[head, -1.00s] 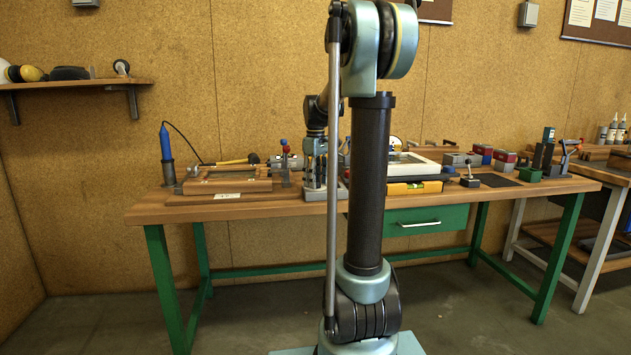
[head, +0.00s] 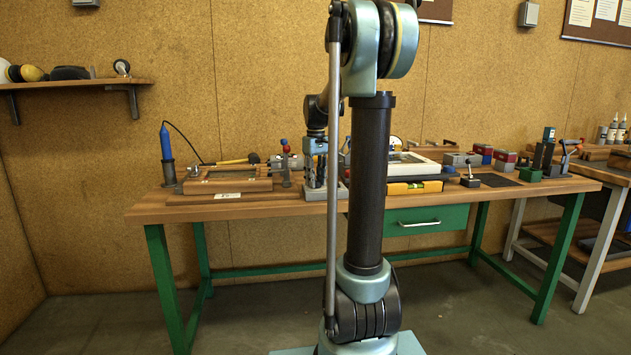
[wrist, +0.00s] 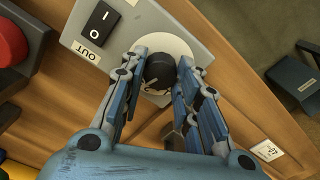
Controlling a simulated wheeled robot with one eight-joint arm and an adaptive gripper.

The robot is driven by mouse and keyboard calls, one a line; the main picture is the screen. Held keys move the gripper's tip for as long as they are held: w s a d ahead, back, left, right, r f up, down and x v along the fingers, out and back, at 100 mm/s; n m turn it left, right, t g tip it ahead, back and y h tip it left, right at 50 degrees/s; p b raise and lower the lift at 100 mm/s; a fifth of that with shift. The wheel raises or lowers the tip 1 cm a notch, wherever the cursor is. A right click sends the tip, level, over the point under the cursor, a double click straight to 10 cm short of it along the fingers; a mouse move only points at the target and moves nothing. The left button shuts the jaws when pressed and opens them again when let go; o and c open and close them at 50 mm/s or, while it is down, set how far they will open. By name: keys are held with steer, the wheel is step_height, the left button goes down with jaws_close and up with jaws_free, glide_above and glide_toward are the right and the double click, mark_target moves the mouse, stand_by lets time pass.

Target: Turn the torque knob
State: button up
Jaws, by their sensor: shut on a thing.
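The torque knob (wrist: 160,70) is a black round knob with a pale pointer line, on a light round dial plate (wrist: 172,45) of a grey control box (wrist: 125,30). In the wrist view my gripper (wrist: 162,78) has its blue fingers on both sides of the knob, shut on it. The knob's lower side is partly hidden by the fingers. In the head view my gripper (head: 317,172) points down over the workbench; the knob cannot be made out there.
A black rocker switch (wrist: 102,18) and an "OUT" label sit beside the dial. A red round part (wrist: 10,42) is at the left. In the head view a wooden frame (head: 228,183) lies left of my gripper, and a yellow level (head: 412,187) lies right on the workbench (head: 290,207).

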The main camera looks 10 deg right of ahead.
steer(key=m, duration=0.5)
stand_by(0.6)
steer(key=o, duration=1.1)
steer(key=shift+c, duration=0.2)
steer(key=shift+r, duration=0.15)
step_height(320, 180, up, 12)
steer(key=shift+f, duration=0.2)
